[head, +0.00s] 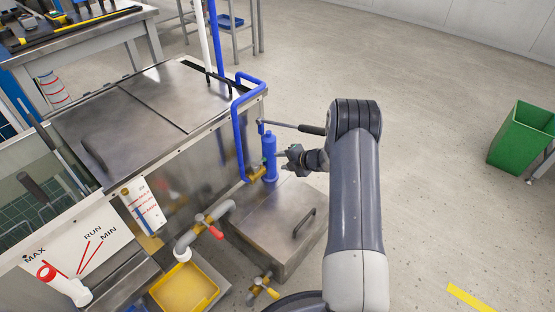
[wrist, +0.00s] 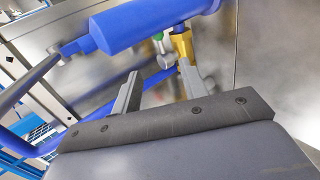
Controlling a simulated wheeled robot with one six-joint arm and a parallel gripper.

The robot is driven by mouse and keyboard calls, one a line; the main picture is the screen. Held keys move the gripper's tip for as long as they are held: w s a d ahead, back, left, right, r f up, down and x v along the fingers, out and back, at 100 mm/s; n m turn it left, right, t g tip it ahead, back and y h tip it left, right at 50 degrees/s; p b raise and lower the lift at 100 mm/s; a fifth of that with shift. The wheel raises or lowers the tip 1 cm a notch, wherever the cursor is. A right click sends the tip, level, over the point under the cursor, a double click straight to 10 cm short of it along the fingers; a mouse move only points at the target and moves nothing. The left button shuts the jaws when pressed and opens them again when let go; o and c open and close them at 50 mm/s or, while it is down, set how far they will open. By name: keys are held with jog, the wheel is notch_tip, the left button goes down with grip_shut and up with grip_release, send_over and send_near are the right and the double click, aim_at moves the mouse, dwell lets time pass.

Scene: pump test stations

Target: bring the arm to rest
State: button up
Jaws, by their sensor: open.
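My arm reaches up through the right middle of the head view and bends left at a dark elbow. My gripper (head: 283,160) is at its end, beside the right side of an upright blue cylinder (head: 269,155). In the wrist view the two grey fingers of my gripper (wrist: 158,88) stand apart with nothing held between them. The blue cylinder (wrist: 150,24) crosses the top of that view, beyond the fingertips. Whether a finger touches it I cannot tell.
A lever with a dark grip (head: 312,130) sticks out just above my gripper. A steel tank (head: 160,95) with blue pipes stands to the left. A steel box (head: 275,225) with a handle lies below. Open floor (head: 440,150) extends right, with a green bin (head: 520,140).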

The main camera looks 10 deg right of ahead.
aim_at(263, 161)
dwell(0.3)
jog(key=b+x, duration=0.3)
jog(key=x, duration=0.8)
jog(key=shift+f, duration=0.15)
jog(key=shift+s+d+r+m+h+b, duration=0.1)
jog(key=shift+s+r+m+h+b, duration=0.15)
jog(key=shift+m+h+b, duration=0.2)
jog(key=shift+w+r+n+y+p, duration=0.1)
jog(key=shift+w+n+y+p, duration=0.05)
jog(key=shift+n+y+p, duration=0.3)
